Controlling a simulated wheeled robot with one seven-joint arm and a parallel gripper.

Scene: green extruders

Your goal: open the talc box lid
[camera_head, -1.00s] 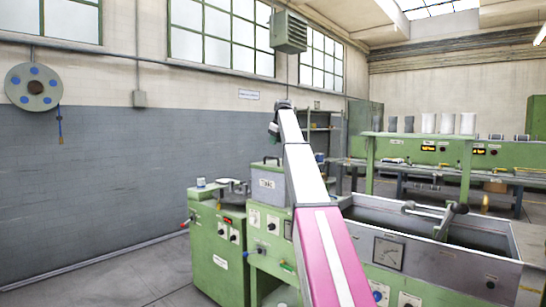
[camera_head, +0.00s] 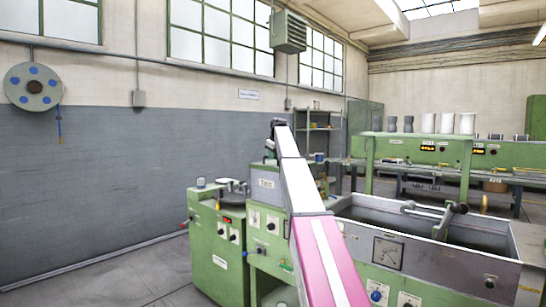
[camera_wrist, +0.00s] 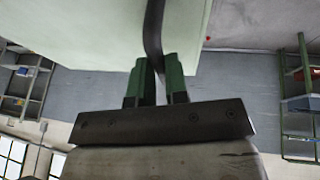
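The talc box (camera_head: 266,184) stands on the green machine left of centre, with a label on its front face. My gripper (camera_head: 269,157) is at the top of the box, at the end of my raised arm; its fingers are small there. In the wrist view, my gripper's two green fingers (camera_wrist: 158,77) stand close together on either side of a dark curved strip (camera_wrist: 153,28), which looks like the lid's handle, and appear shut on it. A pale surface (camera_wrist: 70,35), perhaps part of the lid, fills the upper left. The lid's hinge is hidden.
Right of the box is a long metal trough (camera_head: 375,218) with a dial, partly behind my arm. A lower green cabinet (camera_head: 217,245) with a round metal part on top stands left. Open floor lies left of it, before the grey wall (camera_head: 90,190).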

